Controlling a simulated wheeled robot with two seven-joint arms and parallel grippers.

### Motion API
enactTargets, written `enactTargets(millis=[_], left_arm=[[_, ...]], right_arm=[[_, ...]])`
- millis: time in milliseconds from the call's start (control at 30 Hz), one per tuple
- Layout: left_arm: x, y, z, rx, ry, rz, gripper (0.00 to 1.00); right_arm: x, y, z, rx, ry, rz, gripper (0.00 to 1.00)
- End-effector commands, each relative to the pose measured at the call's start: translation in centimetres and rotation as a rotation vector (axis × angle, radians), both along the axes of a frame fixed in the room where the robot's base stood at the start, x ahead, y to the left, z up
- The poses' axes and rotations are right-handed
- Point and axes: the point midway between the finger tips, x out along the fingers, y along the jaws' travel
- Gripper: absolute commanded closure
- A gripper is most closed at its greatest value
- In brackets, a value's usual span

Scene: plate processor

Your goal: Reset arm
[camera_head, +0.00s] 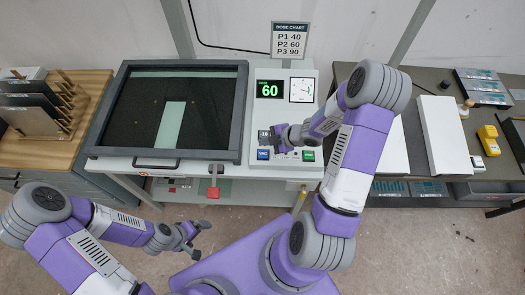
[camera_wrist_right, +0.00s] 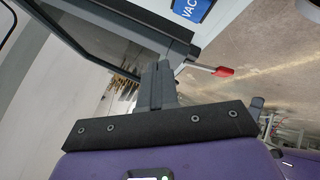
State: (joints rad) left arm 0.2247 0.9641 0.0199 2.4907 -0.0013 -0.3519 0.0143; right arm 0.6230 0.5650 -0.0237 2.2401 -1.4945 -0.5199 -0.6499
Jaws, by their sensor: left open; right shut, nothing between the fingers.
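My right gripper (camera_head: 272,138) is over the control panel (camera_head: 297,97) of the plate processor, close to the "-10" button (camera_head: 263,133). Whether it touches the panel cannot be told. In the right wrist view the right gripper's fingers (camera_wrist_right: 158,84) are closed together with nothing between them. My left gripper (camera_head: 195,240) hangs open and empty in front of the machine, above the floor. My right arm (camera_head: 354,148) reaches up from the right and bends over the panel. The display (camera_head: 269,89) reads 60.
The dark-framed lid (camera_head: 236,110) with its front handle (camera_head: 156,163) lies left of the panel. A blue button (camera_head: 263,155), a green button (camera_head: 308,155) and a red lever (camera_head: 213,192) are near the front. A dose chart (camera_head: 289,39) stands behind. Side benches flank the machine.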

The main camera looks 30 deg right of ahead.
Motion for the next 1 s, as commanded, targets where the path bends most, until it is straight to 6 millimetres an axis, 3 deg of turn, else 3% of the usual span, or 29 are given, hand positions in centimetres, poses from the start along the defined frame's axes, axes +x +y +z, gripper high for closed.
enactTargets(millis=[467, 567, 767, 1000], left_arm=[[0.0, 0.0, -0.1, 0.0, 0.0, 0.0, 0.06], [0.0, 0.0, -0.1, 0.0, 0.0, 0.0, 0.06], [0.0, 0.0, -0.1, 0.0, 0.0, 0.0, 0.06], [0.0, 0.0, -0.1, 0.0, 0.0, 0.0, 0.06]], right_arm=[[0.0, 0.7, -0.4, 0.028, 0.025, -0.03, 1.0], [-0.1, 2.4, -1.3, 0.103, 0.103, -0.125, 1.0], [-1.9, 7.7, -4.8, 0.316, 0.415, -0.475, 1.0], [-7.6, 13.3, -8.9, 0.448, 0.832, -0.955, 1.0]])
